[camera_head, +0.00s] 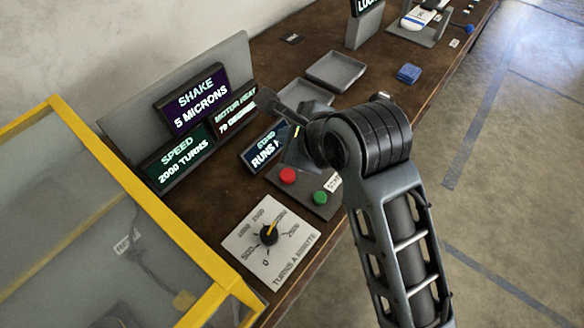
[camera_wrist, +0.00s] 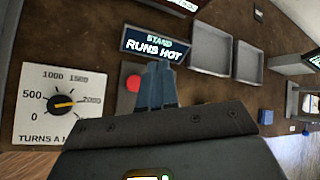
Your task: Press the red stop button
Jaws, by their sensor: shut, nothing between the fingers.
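In the wrist view the red button (camera_wrist: 133,83) shows just left of my gripper's fingers (camera_wrist: 158,70). The fingers are together and empty, and they cover part of the plate. The green button is hidden in the wrist view. In the head view my arm's wrist hangs above and beyond the buttons, and the fingertips cannot be made out clearly. I cannot tell the gap between fingertips and button.
A dial plate (camera_head: 270,243) with a yellow pointer lies nearer. A "RUNS HOT" sign (camera_wrist: 155,47) stands behind the buttons. Other display screens (camera_head: 190,100), grey trays (camera_head: 335,72) and a blue block (camera_head: 409,73) are on the bench. A yellow-framed clear enclosure (camera_head: 190,255) stands at left.

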